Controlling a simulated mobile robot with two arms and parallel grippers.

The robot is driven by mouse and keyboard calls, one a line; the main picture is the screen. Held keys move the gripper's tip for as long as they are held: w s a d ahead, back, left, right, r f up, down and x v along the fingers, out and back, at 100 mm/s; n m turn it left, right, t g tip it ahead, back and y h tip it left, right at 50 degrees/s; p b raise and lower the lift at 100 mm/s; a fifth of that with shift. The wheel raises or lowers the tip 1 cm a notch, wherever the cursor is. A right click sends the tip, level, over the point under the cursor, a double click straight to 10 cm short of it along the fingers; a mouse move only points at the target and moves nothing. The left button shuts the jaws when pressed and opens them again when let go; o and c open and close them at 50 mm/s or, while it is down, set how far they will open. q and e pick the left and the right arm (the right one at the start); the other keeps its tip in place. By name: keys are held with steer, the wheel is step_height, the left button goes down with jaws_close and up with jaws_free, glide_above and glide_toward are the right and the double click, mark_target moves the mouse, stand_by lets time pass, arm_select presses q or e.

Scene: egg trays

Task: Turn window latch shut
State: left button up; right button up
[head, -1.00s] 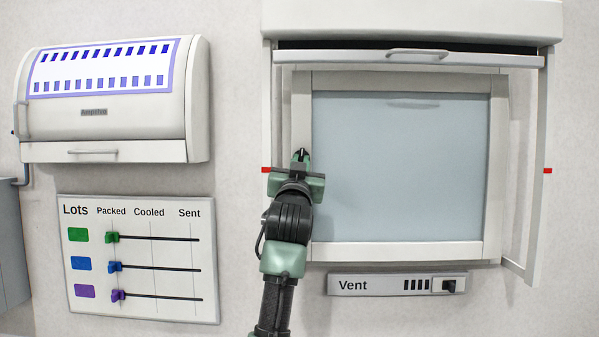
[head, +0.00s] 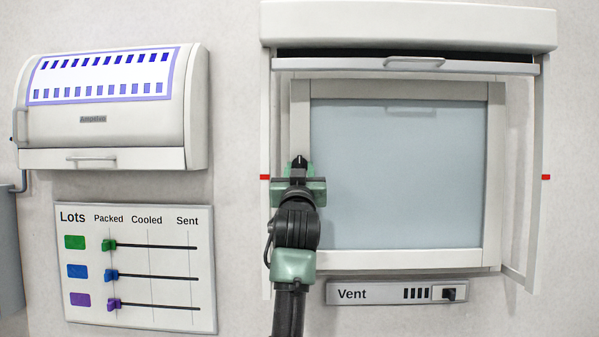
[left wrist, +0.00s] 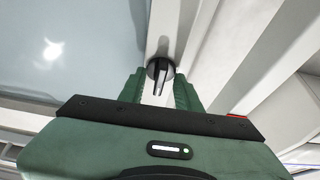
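The window (head: 398,185) has a pale frame around blue-grey glass and sits on the wall. The dark latch (head: 299,161) is on the left side of the frame, just beyond my left gripper (head: 299,177). In the left wrist view the latch (left wrist: 159,72) has a round dark base and a narrow lever pointing toward the gripper. My left gripper (left wrist: 160,92) is open, with one green finger on each side of the lever. Gaps show between the lever and the fingers. My right gripper is in neither view.
A raised shutter with a handle (head: 414,64) hangs above the window, between side rails with red marks (head: 546,177). A Vent panel (head: 396,291) is below. At left are a white bread-box-like cabinet (head: 115,125) and a Lots slider board (head: 140,262).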

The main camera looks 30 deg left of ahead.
arm_select(q)
steer(key=b+v, duration=0.3)
steer(key=v, duration=0.4)
steer(key=shift+s+d+f, duration=0.2)
steer(key=shift+s+d, duration=0.05)
steer(key=shift+s, duration=0.05)
stand_by(0.4)
